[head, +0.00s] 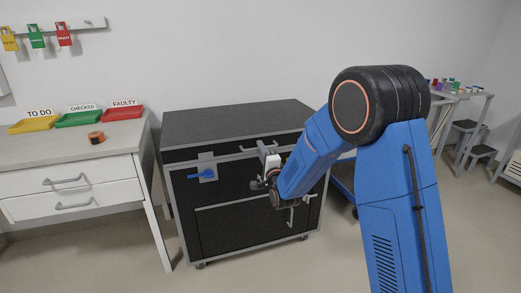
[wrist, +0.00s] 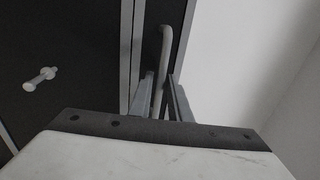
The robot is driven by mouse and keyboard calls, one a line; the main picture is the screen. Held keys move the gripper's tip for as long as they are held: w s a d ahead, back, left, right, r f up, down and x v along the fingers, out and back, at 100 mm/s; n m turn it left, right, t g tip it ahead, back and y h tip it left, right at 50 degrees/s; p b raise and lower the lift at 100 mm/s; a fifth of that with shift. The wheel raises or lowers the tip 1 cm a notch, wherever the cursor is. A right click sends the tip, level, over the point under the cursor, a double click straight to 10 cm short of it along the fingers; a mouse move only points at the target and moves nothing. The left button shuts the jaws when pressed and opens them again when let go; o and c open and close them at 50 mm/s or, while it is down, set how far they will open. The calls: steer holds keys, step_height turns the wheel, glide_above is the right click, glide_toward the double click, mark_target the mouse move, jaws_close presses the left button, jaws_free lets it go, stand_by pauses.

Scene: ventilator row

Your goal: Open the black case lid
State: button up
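The black case (head: 228,225) stands on the floor in the head view, a dark box with grey edges. Its lid (head: 235,124) is down, lying flat on top. A grey bar handle (head: 256,148) is on the upper front edge. My gripper (head: 264,178) is at the case front, just below this handle and partly hidden by its own wrist. In the wrist view, a pale bar handle (wrist: 163,55) runs between the two fingers of my gripper (wrist: 163,98). The fingers are apart, with a narrow gap showing beside the bar; firm contact is not visible.
A blue lever (head: 202,174) on a grey plate is on the case's left front. A pale lever (wrist: 41,79) shows in the wrist view. A white drawer counter (head: 75,162) with coloured trays stands left. A blue cart (head: 342,180) is right, partly behind my arm.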

steer(key=shift+w+a, duration=0.1)
steer(key=shift+w, duration=0.25)
steer(key=shift+c, duration=0.3)
jaws_close()
steer(key=shift+r, duration=0.15)
